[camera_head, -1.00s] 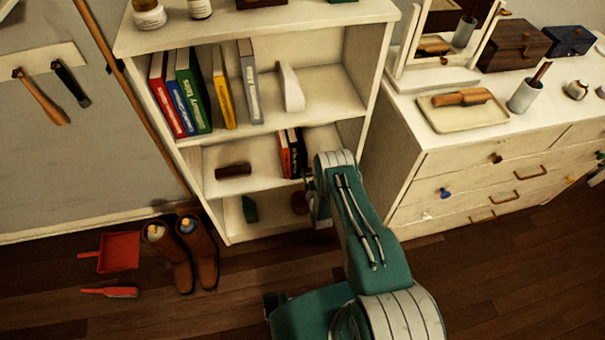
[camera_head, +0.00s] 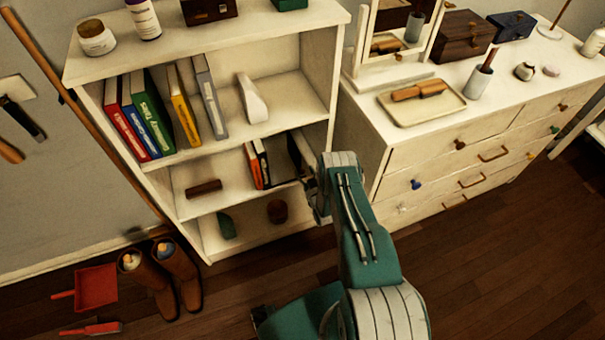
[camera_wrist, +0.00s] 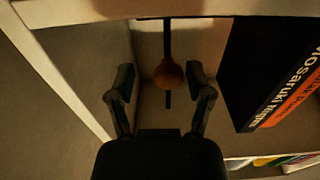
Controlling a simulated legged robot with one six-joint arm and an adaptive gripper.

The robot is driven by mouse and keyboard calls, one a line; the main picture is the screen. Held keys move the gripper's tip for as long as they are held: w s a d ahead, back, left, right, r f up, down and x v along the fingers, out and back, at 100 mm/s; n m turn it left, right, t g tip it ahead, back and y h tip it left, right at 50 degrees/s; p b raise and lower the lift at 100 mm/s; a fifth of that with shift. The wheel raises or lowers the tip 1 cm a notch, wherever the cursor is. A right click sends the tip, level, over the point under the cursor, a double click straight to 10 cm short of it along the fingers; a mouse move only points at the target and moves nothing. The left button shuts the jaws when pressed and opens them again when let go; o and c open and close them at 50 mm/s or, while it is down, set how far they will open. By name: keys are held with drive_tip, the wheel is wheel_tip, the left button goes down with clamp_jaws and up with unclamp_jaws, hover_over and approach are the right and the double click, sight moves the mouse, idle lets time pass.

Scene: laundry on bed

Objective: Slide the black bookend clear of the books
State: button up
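The black bookend (camera_head: 297,150) stands on the middle shelf at its right end, beside my gripper. In the wrist view it is a thin dark upright (camera_wrist: 167,38) seen edge-on, with a round brown knob (camera_wrist: 168,74). The books, one orange (camera_head: 252,166) and one black (camera_head: 263,162), lean to the left of it in the head view. A pale gap parts them from the bookend. In the wrist view the black book (camera_wrist: 262,65) is at right. My gripper (camera_wrist: 163,88) is open, with its fingers either side of the knob and visible space on both sides.
The shelf's right side wall (camera_head: 316,85) is close to my gripper. A brown cylinder (camera_head: 203,188) lies on the same shelf, left of the books. A white dresser (camera_head: 405,160) stands to the right.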

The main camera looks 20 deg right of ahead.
drive_tip(key=shift+s+a+f, duration=0.1)
drive_tip(key=shift+s, duration=0.45)
drive_tip(key=s, duration=1.1)
